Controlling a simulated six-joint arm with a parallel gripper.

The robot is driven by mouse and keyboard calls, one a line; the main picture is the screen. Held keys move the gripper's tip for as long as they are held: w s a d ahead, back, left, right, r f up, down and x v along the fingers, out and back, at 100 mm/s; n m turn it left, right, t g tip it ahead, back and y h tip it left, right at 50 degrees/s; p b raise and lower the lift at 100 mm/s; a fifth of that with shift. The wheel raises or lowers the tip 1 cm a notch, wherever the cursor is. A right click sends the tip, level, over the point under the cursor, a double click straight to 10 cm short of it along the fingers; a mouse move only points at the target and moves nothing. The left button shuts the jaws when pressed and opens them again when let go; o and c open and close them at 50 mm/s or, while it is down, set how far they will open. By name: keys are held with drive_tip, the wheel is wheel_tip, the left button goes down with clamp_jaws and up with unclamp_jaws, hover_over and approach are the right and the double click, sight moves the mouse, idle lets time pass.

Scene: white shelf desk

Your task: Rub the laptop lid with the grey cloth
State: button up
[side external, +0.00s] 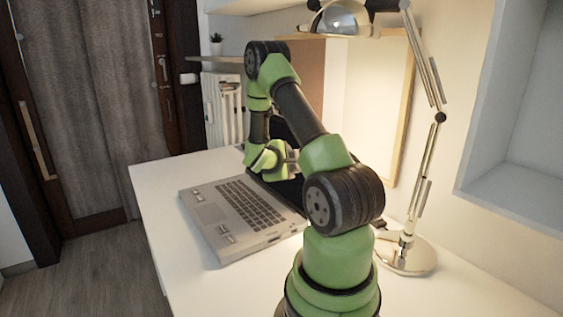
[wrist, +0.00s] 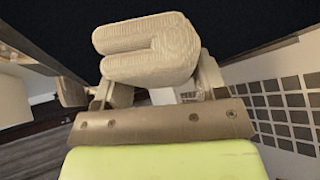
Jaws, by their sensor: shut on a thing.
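The laptop (side external: 230,207) is open on the white desk, its keyboard towards the left and its dark lid (side external: 291,190) raised behind my arm. My gripper (side external: 290,162) is at the lid, on the keyboard side. In the wrist view my gripper (wrist: 160,95) is shut on the folded, pale grey cloth (wrist: 150,48). The black face of the lid (wrist: 255,22) fills the top of that view, just beyond the cloth. I cannot tell whether the cloth touches it. In the side view the cloth is too small and covered to make out.
A desk lamp (side external: 408,255) stands on the right, its shade above my arm. The desk (side external: 165,180) is clear left of the laptop. The keyboard (wrist: 285,105) lies to the right in the wrist view. A wall shelf (side external: 515,205) is at the right.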

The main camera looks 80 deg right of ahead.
drive_tip(key=shift+s+a, duration=0.9)
drive_tip(key=shift+d, duration=0.1)
drive_tip(key=w+d, duration=0.7)
drive_tip(key=shift+w+d, duration=0.15)
drive_tip(key=shift+d, duration=0.2)
idle(0.4)
drive_tip(key=w+a+r, duration=0.1)
drive_tip(key=w+a, duration=0.3)
idle(0.4)
drive_tip(key=shift+w+a+r, duration=0.1)
drive_tip(key=shift+a, duration=0.05)
drive_tip(key=shift+w+a+r, duration=0.15)
drive_tip(key=shift+w+a, duration=0.35)
drive_tip(key=shift+w, duration=0.05)
drive_tip(key=shift+w+a+r, duration=0.15)
drive_tip(key=shift+w+a, duration=0.35)
